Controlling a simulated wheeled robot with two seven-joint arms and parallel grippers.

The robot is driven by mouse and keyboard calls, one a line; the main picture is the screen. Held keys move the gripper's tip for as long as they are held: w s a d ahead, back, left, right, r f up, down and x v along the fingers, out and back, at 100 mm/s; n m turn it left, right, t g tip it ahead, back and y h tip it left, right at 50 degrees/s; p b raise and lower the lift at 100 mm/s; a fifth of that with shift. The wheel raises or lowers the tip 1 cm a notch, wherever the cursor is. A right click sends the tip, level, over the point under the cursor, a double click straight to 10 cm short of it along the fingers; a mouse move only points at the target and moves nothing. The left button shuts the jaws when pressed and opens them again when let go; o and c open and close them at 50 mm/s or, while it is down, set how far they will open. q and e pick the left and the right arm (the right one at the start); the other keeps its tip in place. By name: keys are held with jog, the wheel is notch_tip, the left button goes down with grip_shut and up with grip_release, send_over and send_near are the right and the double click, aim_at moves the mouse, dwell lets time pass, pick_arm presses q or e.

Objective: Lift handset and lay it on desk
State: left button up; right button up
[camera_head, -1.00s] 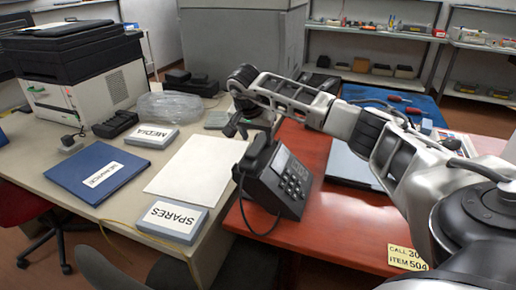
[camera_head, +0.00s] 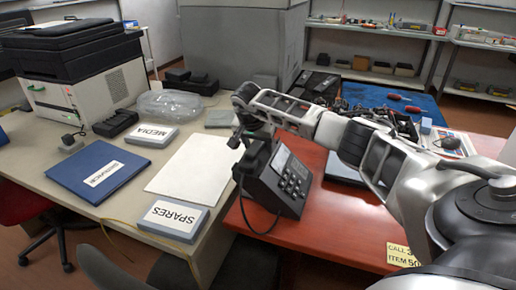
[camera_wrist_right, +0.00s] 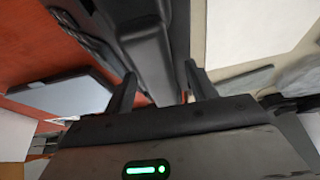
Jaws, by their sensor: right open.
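The black desk phone (camera_head: 280,183) stands at the left end of the red desk (camera_head: 345,225), keypad facing up. Its dark handset (camera_head: 254,158) rests along the phone's left side, and a cord hangs below. My right gripper (camera_head: 238,140) is open just above the handset's far end, pointing down. In the right wrist view, the handset (camera_wrist_right: 148,45) runs between the two open fingers (camera_wrist_right: 163,85). Whether a finger touches it I cannot tell. My left gripper is not in view.
A pale table on the left holds a white sheet (camera_head: 190,168), a SPARES box (camera_head: 173,221), a MEDIA box (camera_head: 151,136) and a blue folder (camera_head: 100,172). A dark laptop-like slab (camera_head: 343,168) lies right of the phone, partly under my arm.

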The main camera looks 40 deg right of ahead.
jog(key=shift+f, duration=0.15)
jog(key=c, duration=1.2)
jog(key=shift+o, duration=0.2)
